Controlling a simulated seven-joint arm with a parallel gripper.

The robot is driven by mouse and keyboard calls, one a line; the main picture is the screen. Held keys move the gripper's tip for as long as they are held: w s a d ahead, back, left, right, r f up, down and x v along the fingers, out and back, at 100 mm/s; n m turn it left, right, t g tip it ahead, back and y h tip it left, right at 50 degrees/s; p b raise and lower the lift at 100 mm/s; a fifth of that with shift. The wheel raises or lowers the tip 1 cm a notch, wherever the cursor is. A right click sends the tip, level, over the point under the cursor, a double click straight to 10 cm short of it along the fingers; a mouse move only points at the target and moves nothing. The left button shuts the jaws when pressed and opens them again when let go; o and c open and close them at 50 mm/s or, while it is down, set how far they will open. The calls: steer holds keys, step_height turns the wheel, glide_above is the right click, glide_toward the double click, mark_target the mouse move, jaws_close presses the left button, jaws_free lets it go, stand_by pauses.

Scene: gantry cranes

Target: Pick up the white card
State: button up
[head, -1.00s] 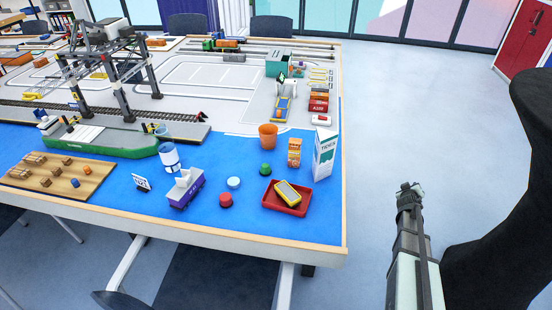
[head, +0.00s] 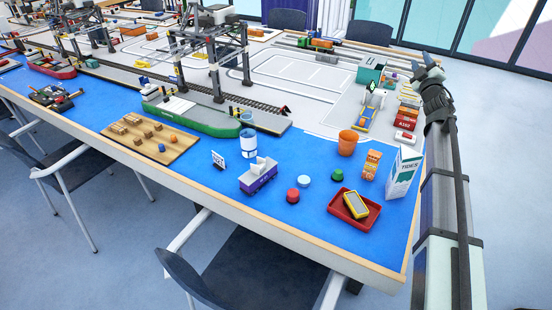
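A small white card (head: 218,160) with dark print stands upright on the blue part of the table, left of a purple and white block-like boat (head: 258,176). A taller white folded leaflet marked TIDES (head: 403,173) stands near the right edge. My gripper (head: 428,68) is at the upper right, raised by the table's right edge and far from the small card. Its fingers are too small and dark to tell whether they are open. I see nothing held in it.
A striped white and blue cup (head: 248,143) stands behind the boat. Red (head: 293,195), white (head: 304,182) and green (head: 337,174) round pieces lie to the right. A red tray (head: 334,209) holds a yellow device. A wooden board (head: 115,140) with small blocks lies left; cranes (head: 215,60) stand behind.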

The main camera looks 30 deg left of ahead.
steer(key=s+a+f+m+g+h, duration=0.2)
steer(key=s+a+m, duration=0.1)
steer(key=a, duration=1)
steer(key=s+a+f+m+g+h, duration=0.1)
steer(key=s+a+f+m+h, duration=0.15)
steer(key=a, duration=1.05)
steer(key=s+a+f+g, duration=0.3)
steer(key=s+a, duration=0.5)
steer(key=s+a+f+n+g, duration=0.1)
steer(key=s+a+f+g, duration=0.1)
steer(key=s+a, duration=0.5)
steer(key=s+a+f+g, duration=0.3)
steer(key=s+a+f, duration=0.1)
steer(key=s+a, duration=0.4)
steer(key=shift+s+a+f+n+g, duration=0.25)
steer(key=shift+s+a+f+g, duration=0.05)
steer(key=shift+s+f, duration=0.1)
steer(key=s+a+f+n+g, duration=0.1)
steer(key=s+a+f+g, duration=0.2)
steer(key=s, duration=0.5)
steer(key=n+g, duration=0.1)
steer(key=g, duration=0.3)
glide_toward(217, 155)
steer(key=shift+h, duration=0.35)
steer(key=x, duration=1)
steer(key=shift+w+a, duration=0.15)
steer(key=shift+a, duration=0.15)
